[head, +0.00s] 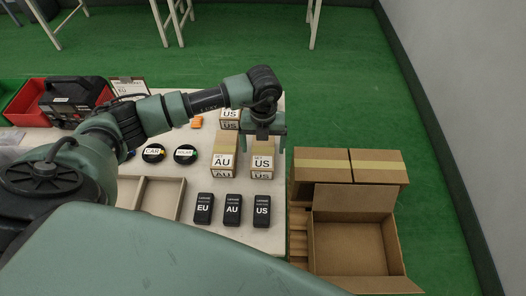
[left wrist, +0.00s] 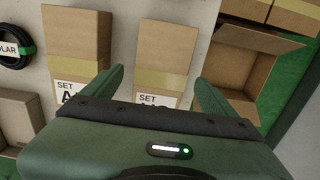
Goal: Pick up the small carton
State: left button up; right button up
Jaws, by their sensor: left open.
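A small carton labelled US (head: 262,163) stands near the right edge of the table in the head view. My left gripper (head: 264,144) is open and empty above the carton's far end, pointing down. In the left wrist view this carton (left wrist: 164,48) lies between the two spread fingers of the gripper (left wrist: 160,75), with no clear contact; its label is partly hidden by the gripper body. A similar carton labelled AU (head: 223,160) stands just left of it and also shows in the left wrist view (left wrist: 76,38). My right gripper is not in view.
Another US carton (head: 230,115) stands behind. Black adapters (head: 232,209) sit in front, beside a divided tray (head: 160,197). Round CAR and SOLAR items (head: 185,154) lie left. An open cardboard box (head: 349,201) stands right of the table (head: 275,238).

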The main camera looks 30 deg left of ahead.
pick_arm(q)
jog(key=shift+f, duration=1.4)
jog(key=c, duration=1.8)
jog(key=shift+c, duration=0.3)
jog(key=shift+r, duration=0.2)
